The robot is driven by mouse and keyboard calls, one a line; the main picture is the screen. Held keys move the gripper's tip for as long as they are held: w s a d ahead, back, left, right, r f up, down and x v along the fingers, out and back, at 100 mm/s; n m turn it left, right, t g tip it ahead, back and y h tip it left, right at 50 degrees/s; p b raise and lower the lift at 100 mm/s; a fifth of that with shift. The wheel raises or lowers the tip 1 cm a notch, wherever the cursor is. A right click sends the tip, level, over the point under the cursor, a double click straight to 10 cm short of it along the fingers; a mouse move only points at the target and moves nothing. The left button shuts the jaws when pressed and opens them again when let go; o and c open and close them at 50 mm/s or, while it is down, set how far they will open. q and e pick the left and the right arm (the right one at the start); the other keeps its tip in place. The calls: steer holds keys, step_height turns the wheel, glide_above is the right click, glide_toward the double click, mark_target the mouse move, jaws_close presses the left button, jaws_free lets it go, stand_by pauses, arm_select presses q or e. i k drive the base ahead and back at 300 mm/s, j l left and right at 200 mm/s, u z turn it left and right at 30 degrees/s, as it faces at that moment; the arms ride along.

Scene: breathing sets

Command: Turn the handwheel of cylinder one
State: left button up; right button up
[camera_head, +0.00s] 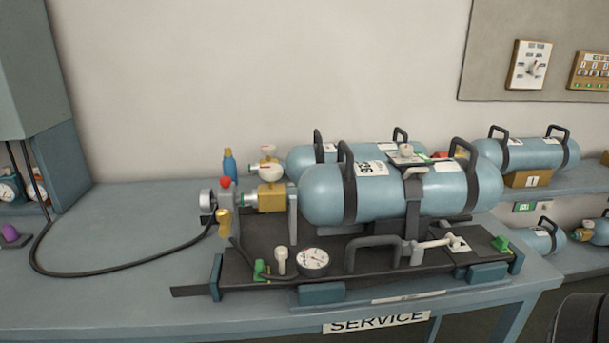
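A breathing set lies on the bench with two light-blue cylinders, a front one (325,200) and a back one (300,158) partly hidden behind it. Brass valve bodies sit at their left ends, the front valve (271,195) and the back valve (269,171). A grey round part (207,200) and a red knob (225,182) are left of the front valve. I cannot tell which of these parts is a handwheel, nor which cylinder is number one.
The sets stand on a blue-grey bench (120,275). A gauge (314,260) and a black carrying handle (372,243) are at the front. More cylinders (530,153) rest on shelves at right.

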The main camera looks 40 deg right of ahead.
mark_target(270, 173)
steer(key=z, duration=1.7)
steer(key=u, duration=0.35)
